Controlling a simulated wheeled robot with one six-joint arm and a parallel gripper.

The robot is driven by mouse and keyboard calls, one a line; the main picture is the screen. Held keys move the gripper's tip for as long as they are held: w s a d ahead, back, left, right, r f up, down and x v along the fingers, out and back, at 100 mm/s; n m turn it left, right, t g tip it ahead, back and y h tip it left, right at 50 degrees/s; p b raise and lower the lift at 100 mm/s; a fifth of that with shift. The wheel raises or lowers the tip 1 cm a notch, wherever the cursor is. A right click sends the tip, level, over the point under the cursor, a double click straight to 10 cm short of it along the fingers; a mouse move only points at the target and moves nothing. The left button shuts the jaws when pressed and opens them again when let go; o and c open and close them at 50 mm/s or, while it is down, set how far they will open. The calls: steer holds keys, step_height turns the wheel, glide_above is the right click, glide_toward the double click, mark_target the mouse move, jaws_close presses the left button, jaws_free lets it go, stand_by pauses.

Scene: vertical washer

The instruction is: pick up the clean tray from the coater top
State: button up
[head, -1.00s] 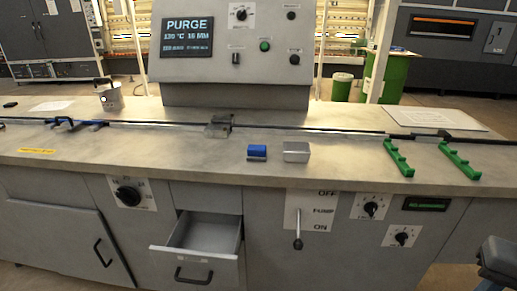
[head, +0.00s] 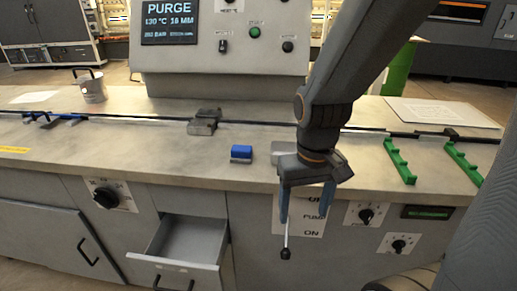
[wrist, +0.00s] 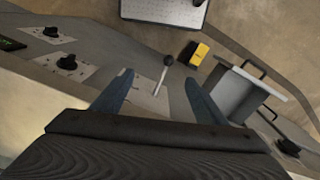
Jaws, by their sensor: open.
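No object is clearly recognisable as the clean tray. A small silver box (head: 281,147) sits on the grey coater top (head: 110,138), partly hidden behind my gripper. A blue block on a grey base (head: 241,154) stands just left of it. My gripper (head: 306,206) hangs in front of the counter's front edge, fingers pointing down, open with nothing between them.
An open drawer (head: 187,245) juts out at the lower left. Two green brackets (head: 399,162) (head: 462,163) stand on the right of the counter. A dark rail (head: 370,132) runs along the top. A cup (head: 91,88) stands far left. The wrist view shows a yellow box (wrist: 200,53).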

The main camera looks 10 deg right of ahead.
steer(key=shift+o, duration=0.7)
step_height(320, 180, up, 8)
steer(key=w+t+p, duration=0.1)
steer(key=p, duration=0.6)
steer(key=shift+d+r, duration=0.15)
steer(key=shift+d, duration=0.1)
step_height(320, 180, up, 3)
steer(key=m+y+p, duration=0.4)
steer(key=m+p, duration=0.1)
steer(key=m, duration=1.7)
glide_above(286, 148)
steer(key=s+d, duration=0.2)
steer(key=s, duration=0.2)
steer(key=shift+a, duration=0.15)
steer(key=shift+p+x, duration=1.1)
steer(key=shift+x, duration=2.45)
steer(key=shift+w+a+r, duration=0.1)
steer(key=shift+w+a, duration=0.1)
steer(key=c, duration=1.1)
